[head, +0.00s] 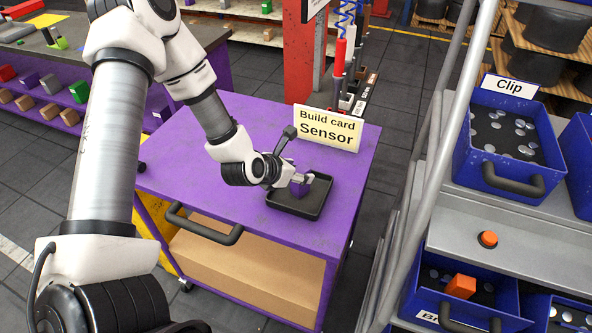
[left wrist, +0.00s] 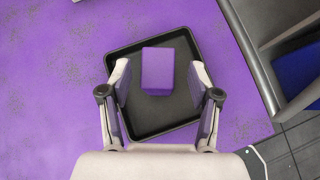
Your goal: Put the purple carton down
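The purple carton (head: 299,189) is in the black tray (head: 312,211) on top of the purple cart (head: 200,150). In the left wrist view the carton (left wrist: 157,70) sits in the upper middle part of the tray (left wrist: 150,130). My left gripper (head: 303,181) is over the tray. In the left wrist view its two fingers (left wrist: 160,78) stand apart on either side of the carton, with a visible gap on both sides. The gripper partly hides the carton in the head view. My right gripper is not in view.
A yellow card reading "Build card Sensor" (head: 327,128) stands behind the tray. A cart handle (head: 203,226) juts out at the front. A grey rack with blue bins (head: 505,150) is on the right. The purple top around the tray is clear.

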